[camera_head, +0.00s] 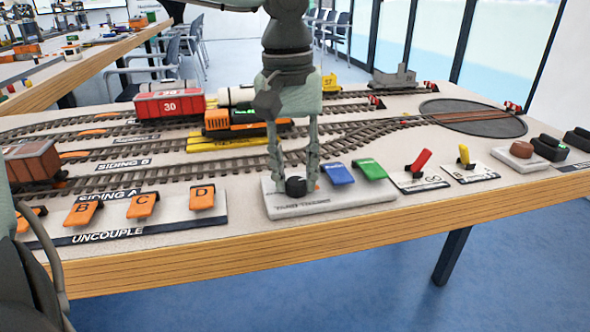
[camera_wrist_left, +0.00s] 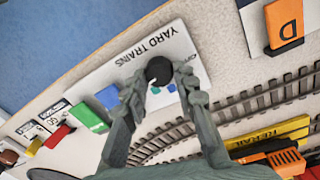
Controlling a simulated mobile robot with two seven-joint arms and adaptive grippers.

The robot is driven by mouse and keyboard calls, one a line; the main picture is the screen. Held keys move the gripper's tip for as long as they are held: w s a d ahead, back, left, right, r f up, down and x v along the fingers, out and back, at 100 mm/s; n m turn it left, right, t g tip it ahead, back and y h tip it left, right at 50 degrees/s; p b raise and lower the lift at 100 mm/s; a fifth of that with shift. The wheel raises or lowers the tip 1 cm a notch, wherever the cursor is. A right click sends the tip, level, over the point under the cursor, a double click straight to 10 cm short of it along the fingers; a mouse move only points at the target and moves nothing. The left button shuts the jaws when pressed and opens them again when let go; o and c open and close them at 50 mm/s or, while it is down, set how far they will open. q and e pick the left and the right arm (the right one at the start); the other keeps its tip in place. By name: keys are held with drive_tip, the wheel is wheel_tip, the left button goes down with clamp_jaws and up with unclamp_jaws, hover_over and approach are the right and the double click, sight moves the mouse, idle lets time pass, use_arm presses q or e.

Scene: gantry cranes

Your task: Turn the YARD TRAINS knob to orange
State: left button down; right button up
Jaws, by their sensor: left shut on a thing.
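The YARD TRAINS panel (camera_head: 345,211) is a light plate at the table's front edge with a round black knob (camera_head: 295,187) at its left end. My left gripper (camera_head: 295,180) reaches down from above, its fingers on either side of the knob and shut on it. In the left wrist view the knob (camera_wrist_left: 158,71) sits between the fingertips (camera_wrist_left: 160,88), beside the YARD TRAINS lettering. Small blue and teal marks show near it there. A bit of orange shows beside the right finger in the head view. The fingers hide part of the dial, and I cannot tell where the knob points.
Blue (camera_head: 338,174) and green (camera_head: 370,169) levers stand just right of the knob. The orange UNCOUPLE levers (camera_head: 143,205) are to the left. Red (camera_head: 419,161) and yellow (camera_head: 464,155) levers are further right. An orange-and-black locomotive (camera_head: 235,123) stands on the tracks behind.

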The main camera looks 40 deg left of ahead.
sight(291, 180)
idle(0.4)
use_arm(q)
drive_tip(key=c, duration=1.2)
unclamp_jaws()
drive_tip(key=shift+r, duration=0.1)
drive_tip(key=r, duration=1.2)
drive_tip(key=shift+s+a, duration=0.2)
drive_tip(key=shift+a, duration=0.05)
drive_tip(key=shift+f, duration=0.1)
